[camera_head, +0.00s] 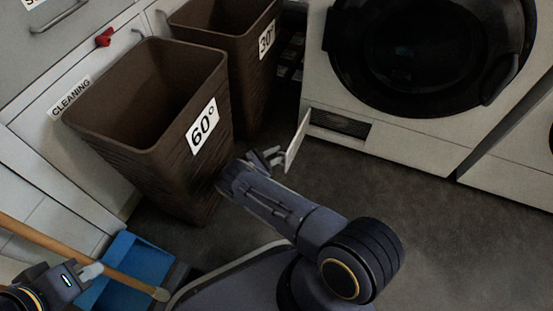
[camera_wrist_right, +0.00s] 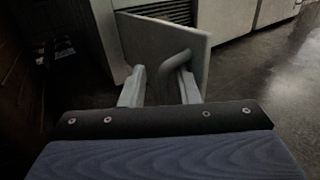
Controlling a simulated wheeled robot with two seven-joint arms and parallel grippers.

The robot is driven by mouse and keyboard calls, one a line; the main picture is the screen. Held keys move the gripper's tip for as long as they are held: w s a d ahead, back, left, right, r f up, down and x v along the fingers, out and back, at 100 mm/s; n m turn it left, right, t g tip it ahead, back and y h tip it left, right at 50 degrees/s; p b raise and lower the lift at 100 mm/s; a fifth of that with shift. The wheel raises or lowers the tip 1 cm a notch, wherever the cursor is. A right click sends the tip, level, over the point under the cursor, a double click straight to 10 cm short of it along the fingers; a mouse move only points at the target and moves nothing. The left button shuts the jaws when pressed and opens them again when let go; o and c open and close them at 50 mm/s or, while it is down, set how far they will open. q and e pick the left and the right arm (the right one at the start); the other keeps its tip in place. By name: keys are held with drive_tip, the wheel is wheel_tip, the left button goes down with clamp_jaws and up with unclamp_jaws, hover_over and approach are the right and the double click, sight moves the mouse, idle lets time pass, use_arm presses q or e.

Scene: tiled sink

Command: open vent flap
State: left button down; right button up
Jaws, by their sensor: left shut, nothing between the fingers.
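The vent flap (camera_head: 297,140) is a pale panel at the lower left of the white washing machine. It stands swung out from the machine, and the dark slatted vent opening (camera_head: 340,123) shows beside it. My right gripper (camera_head: 270,158) is low by the flap's left face. I cannot tell whether a finger touches the flap. My left gripper (camera_head: 91,271) is shut and empty at the lower left, far from the flap.
Brown baskets marked 60° (camera_head: 150,110) and 30° (camera_head: 235,45) stand left of my right gripper. A blue dustpan (camera_head: 135,257) and a wooden stick (camera_head: 60,246) lie near my left gripper. The grey floor (camera_head: 420,220) in front of the machine is clear.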

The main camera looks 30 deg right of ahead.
drive_tip(key=s+a+r+p, duration=0.25)
drive_tip(key=r+p, duration=0.35)
drive_tip(key=r, duration=0.5)
drive_tip(key=s+a+r+p, duration=0.2)
drive_tip(key=s+a+p, duration=0.1)
drive_tip(key=s, duration=0.6)
drive_tip(key=shift+s+a, duration=0.3)
drive_tip(key=shift+a, duration=0.3)
drive_tip(key=shift+c, duration=0.4)
